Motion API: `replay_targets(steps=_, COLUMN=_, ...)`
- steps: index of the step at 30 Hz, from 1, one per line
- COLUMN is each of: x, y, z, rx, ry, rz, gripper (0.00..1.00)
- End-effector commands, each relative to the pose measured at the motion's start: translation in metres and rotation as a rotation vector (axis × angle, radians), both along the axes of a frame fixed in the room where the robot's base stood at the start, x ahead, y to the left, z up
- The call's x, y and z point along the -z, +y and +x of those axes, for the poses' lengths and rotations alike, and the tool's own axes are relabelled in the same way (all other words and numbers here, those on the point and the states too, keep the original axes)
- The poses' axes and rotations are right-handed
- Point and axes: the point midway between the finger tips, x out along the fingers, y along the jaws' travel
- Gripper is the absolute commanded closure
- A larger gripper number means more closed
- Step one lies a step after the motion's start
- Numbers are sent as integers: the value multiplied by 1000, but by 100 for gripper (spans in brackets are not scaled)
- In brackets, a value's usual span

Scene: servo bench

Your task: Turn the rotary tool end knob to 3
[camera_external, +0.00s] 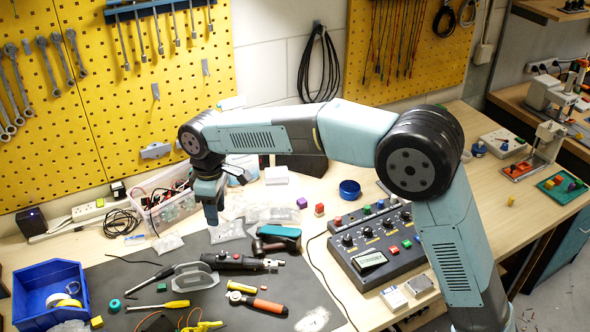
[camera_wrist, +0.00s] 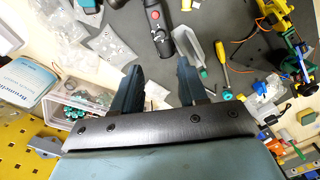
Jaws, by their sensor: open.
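The rotary tool (camera_external: 236,262) is a black cylinder with a red button, lying on the dark mat. In the wrist view the tool (camera_wrist: 158,30) is cut off by the top edge. One of its ends (camera_wrist: 164,48) points toward my fingers; any numbers on an end knob are too small to read. My gripper (camera_external: 211,217) points down above the bench, behind and left of the tool, and does not touch it. In the wrist view my gripper (camera_wrist: 159,82) has its two dark fingers apart, with nothing held between them.
An orange-handled tool (camera_external: 258,302) lies in front, and a teal-and-brown tool (camera_external: 279,236) behind. Clear bags (camera_external: 227,232) lie near my gripper. A clear bin (camera_external: 168,208) stands left of it.

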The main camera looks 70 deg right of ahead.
Motion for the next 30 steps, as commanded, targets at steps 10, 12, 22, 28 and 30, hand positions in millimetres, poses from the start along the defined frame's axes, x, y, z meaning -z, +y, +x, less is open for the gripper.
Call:
replay_targets(steps=10, x=-1, y=4, z=0, rx=445, ry=3, rz=-21, gripper=55)
replay_targets(steps=12, x=-1, y=5, z=0, rx=526, ry=2, rz=-24, gripper=55)
replay_targets(steps=22, x=10, y=5, z=0, rx=648, ry=6, rz=-29, gripper=55)
replay_targets(steps=28, x=40, y=5, z=0, rx=647, ry=6, rz=-29, gripper=55)
replay_targets(steps=30, x=53, y=5, z=-1, rx=647, ry=6, rz=-28, gripper=55)
